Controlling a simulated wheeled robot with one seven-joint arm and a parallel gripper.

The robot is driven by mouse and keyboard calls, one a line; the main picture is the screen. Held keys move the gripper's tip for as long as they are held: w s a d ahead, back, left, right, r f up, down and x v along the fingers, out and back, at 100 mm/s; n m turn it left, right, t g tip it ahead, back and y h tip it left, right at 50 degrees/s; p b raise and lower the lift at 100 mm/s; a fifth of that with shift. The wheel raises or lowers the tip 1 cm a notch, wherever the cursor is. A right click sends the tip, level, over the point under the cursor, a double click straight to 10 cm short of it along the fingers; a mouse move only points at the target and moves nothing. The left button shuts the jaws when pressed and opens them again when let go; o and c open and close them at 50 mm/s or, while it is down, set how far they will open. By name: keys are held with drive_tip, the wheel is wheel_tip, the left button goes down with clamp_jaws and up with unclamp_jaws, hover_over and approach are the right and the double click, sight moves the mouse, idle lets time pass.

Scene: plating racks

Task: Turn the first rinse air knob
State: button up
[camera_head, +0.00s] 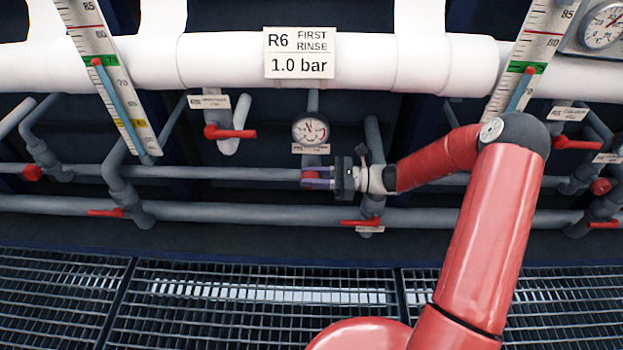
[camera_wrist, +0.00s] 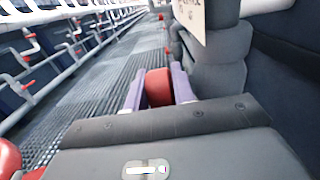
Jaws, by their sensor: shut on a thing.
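The first rinse air knob (camera_head: 309,175) is a small red round knob on the grey pipe, below a round pressure gauge (camera_head: 311,129). A sign (camera_head: 299,54) above reads "R6 FIRST RINSE 1.0 bar". My gripper (camera_head: 316,178) reaches the knob from the right, with its purple fingers around it. In the wrist view, the red knob (camera_wrist: 158,88) sits between the two fingers of my gripper (camera_wrist: 158,92), which is shut on it. The fingers hide part of the knob in the head view, and the gauge's reading is too small to tell.
Red lever handles (camera_head: 230,132) sit on pipes to the left, and another red lever (camera_head: 361,222) is just below my gripper. A thick white pipe (camera_head: 225,62) runs above. Metal grating (camera_head: 240,290) covers the floor in front.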

drive_tip(key=shift+d+f+y, duration=0.1)
drive_tip(key=shift+y, duration=0.5)
drive_tip(key=o, duration=0.7)
drive_tip(key=shift+d, duration=0.1)
drive_tip(key=d+f, duration=0.1)
drive_tip(key=d, duration=0.6)
drive_tip(key=shift+s+d+b, duration=0.15)
drive_tip(key=shift+d+b, duration=0.15)
